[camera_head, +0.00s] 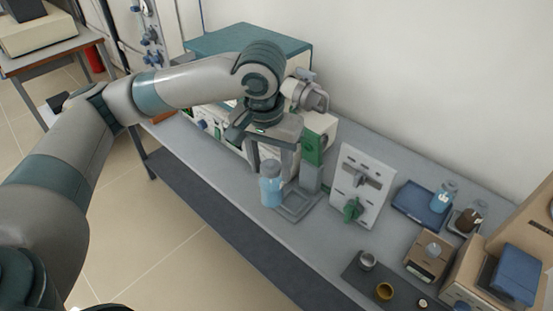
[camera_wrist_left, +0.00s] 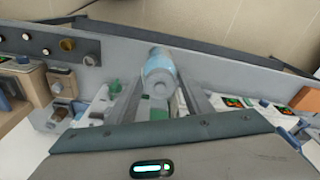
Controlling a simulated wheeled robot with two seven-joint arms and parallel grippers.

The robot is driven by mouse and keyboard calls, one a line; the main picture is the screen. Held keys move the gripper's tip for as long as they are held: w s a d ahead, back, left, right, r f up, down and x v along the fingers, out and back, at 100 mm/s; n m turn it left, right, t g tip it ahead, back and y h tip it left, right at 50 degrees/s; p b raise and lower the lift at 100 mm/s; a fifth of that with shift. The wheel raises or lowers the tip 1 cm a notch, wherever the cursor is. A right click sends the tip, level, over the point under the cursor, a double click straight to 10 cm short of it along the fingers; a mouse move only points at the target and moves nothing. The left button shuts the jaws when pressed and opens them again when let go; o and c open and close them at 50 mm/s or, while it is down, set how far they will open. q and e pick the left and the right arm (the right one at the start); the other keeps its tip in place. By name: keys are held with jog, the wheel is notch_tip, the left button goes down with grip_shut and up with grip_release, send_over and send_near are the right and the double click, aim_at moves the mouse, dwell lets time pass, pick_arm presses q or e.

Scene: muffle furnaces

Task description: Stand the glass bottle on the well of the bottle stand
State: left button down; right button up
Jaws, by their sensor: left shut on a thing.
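The glass bottle (camera_head: 271,188), with light blue contents, is upright in the head view near the front edge of the bench. My left gripper (camera_head: 272,168) points down and is shut on its upper part. In the left wrist view, the bottle (camera_wrist_left: 159,70) shows between the two fingers of my left gripper (camera_wrist_left: 155,90). The grey bottle stand (camera_head: 296,208) is just right of the bottle, with a flat base and an upright at the back. I cannot tell whether the bottle's bottom touches anything. My right gripper is out of view.
A white panel with a green knob (camera_head: 362,190) stands right of the bottle stand. A blue tray (camera_head: 417,203) with another blue bottle (camera_head: 443,196) and a brown bottle (camera_head: 470,216) are further right. Small pots sit on a dark mat (camera_head: 358,276). Furnaces (camera_head: 235,45) stand behind my arm.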

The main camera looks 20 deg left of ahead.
pick_arm(q)
jog(key=shift+a, duration=0.15)
jog(key=shift+r, duration=0.1)
jog(key=shift+w, duration=0.3)
jog(key=w+d+f+m+h+p, duration=0.1)
jog(key=w+f+m+p, duration=0.9)
jog(key=w, duration=0.5)
notch_tip(320, 180, down, 3)
jog(key=shift+g+p, duration=0.3)
jog(key=shift+p, duration=0.7)
